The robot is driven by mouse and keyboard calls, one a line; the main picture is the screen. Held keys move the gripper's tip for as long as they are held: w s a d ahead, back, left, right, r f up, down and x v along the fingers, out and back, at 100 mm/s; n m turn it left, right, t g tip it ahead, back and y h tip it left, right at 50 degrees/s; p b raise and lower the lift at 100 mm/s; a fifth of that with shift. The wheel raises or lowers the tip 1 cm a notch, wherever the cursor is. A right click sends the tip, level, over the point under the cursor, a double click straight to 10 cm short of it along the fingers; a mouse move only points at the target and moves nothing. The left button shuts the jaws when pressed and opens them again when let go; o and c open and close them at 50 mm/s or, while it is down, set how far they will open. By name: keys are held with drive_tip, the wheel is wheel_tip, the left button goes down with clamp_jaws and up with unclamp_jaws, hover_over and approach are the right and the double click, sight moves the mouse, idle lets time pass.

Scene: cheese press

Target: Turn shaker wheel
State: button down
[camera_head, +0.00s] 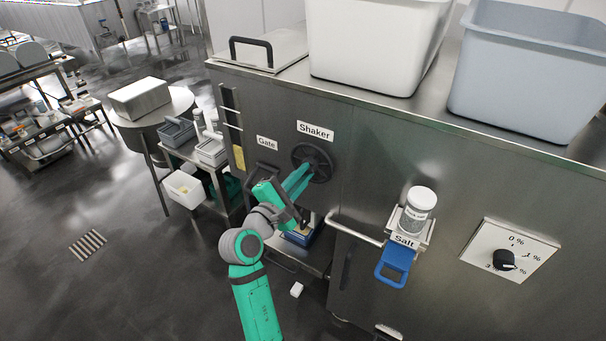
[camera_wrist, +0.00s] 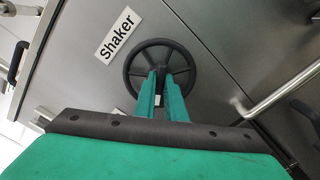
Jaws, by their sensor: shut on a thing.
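The shaker wheel (camera_head: 317,158) is a black round handwheel on the steel machine front, just below the "Shaker" label (camera_head: 315,131). It also shows in the wrist view (camera_wrist: 180,50), with the label to its upper left. My gripper (camera_head: 300,176) has green fingers that reach to the wheel. In the wrist view, the fingertips (camera_wrist: 162,76) are at the wheel's lower middle, shut on part of it near the hub. The exact part between the fingertips is hidden by the fingers.
The "Gate" label (camera_head: 267,143) is left of the wheel. A steel rail (camera_head: 354,233) sticks out at lower right. Further right are a salt jar (camera_head: 417,211), a blue scoop-like handle (camera_head: 395,267) and a dial (camera_head: 504,260). A white tub (camera_head: 375,45) and a grey tub (camera_head: 528,75) stand on top.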

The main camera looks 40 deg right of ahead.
drive_tip(key=m, duration=0.5)
drive_tip(key=shift+f, duration=0.2)
drive_tip(key=m, duration=0.5)
drive_tip(key=shift+f, duration=0.2)
drive_tip(key=shift+m, duration=0.3)
drive_tip(key=c, duration=1.8)
unclamp_jaws()
drive_tip(key=v, duration=1.1)
